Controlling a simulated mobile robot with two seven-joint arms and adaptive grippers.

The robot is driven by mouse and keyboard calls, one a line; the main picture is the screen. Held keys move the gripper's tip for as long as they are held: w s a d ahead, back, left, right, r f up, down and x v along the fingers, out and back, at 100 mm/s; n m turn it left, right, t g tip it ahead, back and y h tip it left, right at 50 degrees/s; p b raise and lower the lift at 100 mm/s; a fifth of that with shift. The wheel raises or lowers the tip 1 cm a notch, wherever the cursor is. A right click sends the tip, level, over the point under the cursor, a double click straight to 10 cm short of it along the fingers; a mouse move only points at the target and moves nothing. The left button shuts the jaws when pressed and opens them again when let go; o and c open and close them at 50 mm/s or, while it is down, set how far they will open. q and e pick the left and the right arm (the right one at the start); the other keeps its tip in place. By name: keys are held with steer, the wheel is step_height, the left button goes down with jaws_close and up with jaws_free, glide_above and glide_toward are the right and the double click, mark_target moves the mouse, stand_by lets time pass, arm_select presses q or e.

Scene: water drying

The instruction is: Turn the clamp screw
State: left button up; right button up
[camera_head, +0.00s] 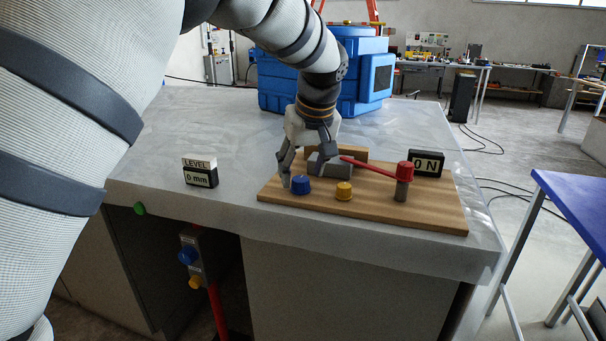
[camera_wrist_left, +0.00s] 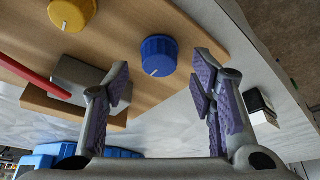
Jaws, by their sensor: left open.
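A wooden board (camera_head: 424,212) lies on the bench top. On it are a blue knob (camera_head: 301,186), a yellow knob (camera_head: 344,191), a grey metal block (camera_head: 331,164) and a red lever (camera_head: 368,168) with a red-capped grey post (camera_head: 403,180). I cannot tell which part is the clamp screw. My left gripper (camera_head: 302,172) is open above the board's left end, behind the blue knob. In the left wrist view the blue knob (camera_wrist_left: 160,56) shows just beyond and between the open fingers (camera_wrist_left: 163,78), apart from them. The yellow knob (camera_wrist_left: 73,12) is farther left. My right gripper is out of view.
A display reading 0 N (camera_head: 427,164) stands at the board's back right. A LEVEL display reading 0 mm (camera_head: 200,173) stands left of the board. A large blue machine housing (camera_head: 376,77) is behind. The bench (camera_head: 150,170) is clear around the LEVEL display.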

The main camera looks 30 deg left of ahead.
arm_select(q)
steer(key=shift+x, duration=0.95)
steer(key=c, duration=1.1)
steer(key=shift+r, duration=0.1)
steer(key=shift+c, duration=0.2)
steer(key=shift+m, duration=0.3)
